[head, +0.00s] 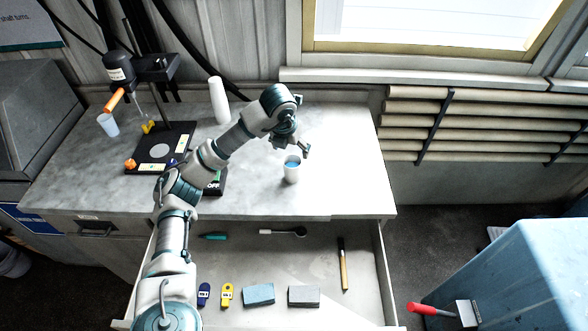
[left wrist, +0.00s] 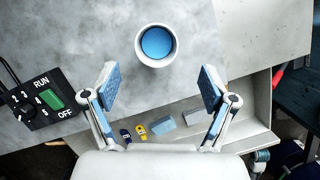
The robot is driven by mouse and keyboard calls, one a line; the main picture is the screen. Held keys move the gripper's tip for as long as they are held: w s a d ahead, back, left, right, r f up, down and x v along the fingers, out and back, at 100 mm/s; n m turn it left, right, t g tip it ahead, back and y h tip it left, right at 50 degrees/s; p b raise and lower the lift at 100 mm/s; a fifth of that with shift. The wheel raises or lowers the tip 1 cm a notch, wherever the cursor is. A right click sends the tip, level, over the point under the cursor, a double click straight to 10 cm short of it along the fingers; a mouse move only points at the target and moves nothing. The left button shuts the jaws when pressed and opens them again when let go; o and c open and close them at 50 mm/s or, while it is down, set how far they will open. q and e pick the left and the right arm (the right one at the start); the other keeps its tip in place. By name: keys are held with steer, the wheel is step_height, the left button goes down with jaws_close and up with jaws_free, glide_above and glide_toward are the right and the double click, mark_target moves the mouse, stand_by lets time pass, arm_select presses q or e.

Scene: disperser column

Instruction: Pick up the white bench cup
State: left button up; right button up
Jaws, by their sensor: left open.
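The white bench cup (head: 291,172) stands upright on the grey bench top, right of centre, near the front edge. It holds blue content, and in the left wrist view the cup (left wrist: 174,58) shows from above. My left gripper (head: 300,150) is just above and behind the cup in the head view. In the left wrist view the left gripper (left wrist: 158,85) has its fingers wide apart with nothing between the pads. The cup lies just beyond the fingertips, apart from them. My right gripper is not in view.
A control box (left wrist: 40,98) marked RUN and OFF sits on the bench left of the cup. The disperser stand (head: 160,150), another pale cup (head: 108,125) and a white cylinder (head: 218,100) stand farther left. An open drawer (head: 270,265) with tools juts out below the bench.

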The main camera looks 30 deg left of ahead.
arm_select(q)
glide_above(293, 165)
steer(key=s+d, duration=0.2)
steer(key=f, duration=0.5)
steer(key=shift+s+a+f, duration=0.15)
steer(key=shift+a+f, duration=0.05)
steer(key=shift+a, duration=0.05)
steer(key=shift+f+b, duration=0.3)
steer(key=shift+f, duration=0.1)
steer(key=x, duration=0.4)
steer(key=shift+s+a+f+b, duration=0.15)
steer(key=shift+a+f+b, duration=0.05)
steer(key=shift+f+b, duration=0.2)
steer(key=shift+a+f, duration=0.1)
steer(key=c, duration=1.3)
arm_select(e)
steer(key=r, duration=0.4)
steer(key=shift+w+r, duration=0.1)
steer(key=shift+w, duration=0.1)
